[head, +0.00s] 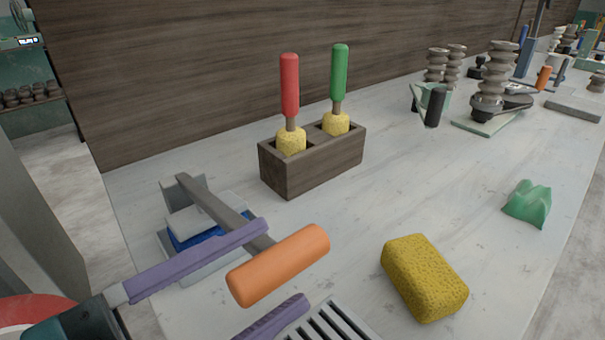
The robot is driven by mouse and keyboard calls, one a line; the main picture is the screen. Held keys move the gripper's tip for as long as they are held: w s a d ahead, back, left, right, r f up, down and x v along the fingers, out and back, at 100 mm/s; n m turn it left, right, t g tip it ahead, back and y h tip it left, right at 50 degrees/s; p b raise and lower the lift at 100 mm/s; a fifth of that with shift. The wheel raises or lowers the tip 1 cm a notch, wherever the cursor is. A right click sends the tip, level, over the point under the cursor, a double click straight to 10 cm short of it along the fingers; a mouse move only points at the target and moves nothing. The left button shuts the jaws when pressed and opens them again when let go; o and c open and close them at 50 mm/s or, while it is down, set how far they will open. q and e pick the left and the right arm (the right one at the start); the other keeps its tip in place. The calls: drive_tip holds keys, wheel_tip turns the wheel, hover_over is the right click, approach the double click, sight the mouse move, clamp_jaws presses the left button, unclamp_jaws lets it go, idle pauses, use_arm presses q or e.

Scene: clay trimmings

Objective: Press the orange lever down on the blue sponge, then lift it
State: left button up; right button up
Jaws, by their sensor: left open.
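The orange lever handle (278,265) sits on the end of a grey bar that runs back to a small grey press at the left. The blue sponge (190,242) shows only as a strip under the press's pale plate (205,219); the rest is hidden. My left gripper (281,262) comes in from the lower left with purple fingers. It is open, one finger on the far side of the orange handle and one on the near side. I cannot tell whether either finger touches it. My right gripper is not in view.
A yellow sponge (424,278) lies right of the lever. A slotted metal grate (335,322) is at the front edge. A wooden block (315,170) holds red- and green-handled sponge tools behind. A green piece (528,204) lies at right. The middle table is clear.

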sight(322, 237)
use_arm(q)
drive_tip(key=x, duration=0.6)
clamp_jaws()
idle(0.4)
idle(0.9)
